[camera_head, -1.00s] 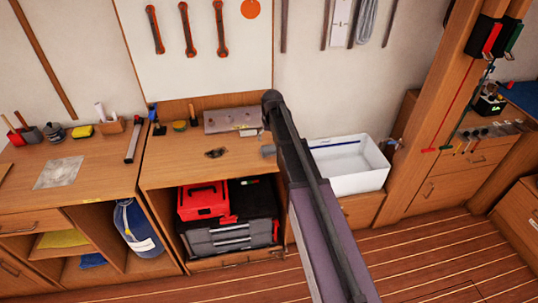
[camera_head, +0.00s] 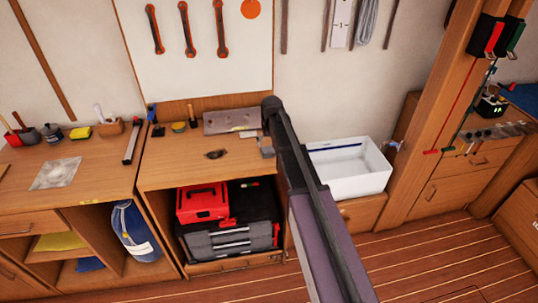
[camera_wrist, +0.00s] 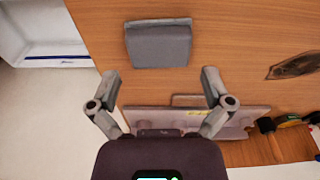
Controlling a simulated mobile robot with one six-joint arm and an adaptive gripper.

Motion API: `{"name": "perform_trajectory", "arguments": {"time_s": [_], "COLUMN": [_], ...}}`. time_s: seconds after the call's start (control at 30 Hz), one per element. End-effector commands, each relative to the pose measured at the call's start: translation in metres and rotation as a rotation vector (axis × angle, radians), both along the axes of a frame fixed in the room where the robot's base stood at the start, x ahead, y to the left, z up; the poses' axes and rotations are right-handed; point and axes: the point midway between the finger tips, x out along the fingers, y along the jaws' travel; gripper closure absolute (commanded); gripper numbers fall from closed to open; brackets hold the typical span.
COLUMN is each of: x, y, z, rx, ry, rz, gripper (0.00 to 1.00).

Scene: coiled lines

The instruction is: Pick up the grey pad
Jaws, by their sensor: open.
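The grey pad (camera_wrist: 158,46) lies flat on the wooden bench top in the wrist view, a dark grey block with a lighter edge along its far side. It also shows in the head view (camera_head: 267,153), small and partly beside my arm. My gripper (camera_wrist: 160,74) is open, its two fingers spread wide with nothing between them. The fingertips are at the pad's near side, left and right of it in the picture, and the pad lies beyond them. I cannot tell the height of the fingers above the bench. The head view hides the gripper behind my arm.
A grey metal plate (camera_wrist: 185,112) lies behind the fingers on the bench. A dark small object (camera_wrist: 292,66) lies to the right. A white bin (camera_head: 348,170) stands right of the bench. Red and grey toolboxes (camera_head: 202,203) sit below. Bench wood around the pad is clear.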

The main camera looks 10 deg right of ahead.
Motion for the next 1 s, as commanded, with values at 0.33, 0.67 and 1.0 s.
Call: {"name": "perform_trajectory", "arguments": {"time_s": [0.33, 0.67, 1.0], "x": [0.003, 0.004, 0.004], "y": [0.000, 0.000, -0.001], "z": [-0.029, -0.033, -0.033], "rx": [0.000, 0.000, 0.000], "ry": [0.000, 0.000, 0.000], "rz": [-0.001, -0.001, -0.001], "gripper": [0.00, 0.00, 0.00]}}
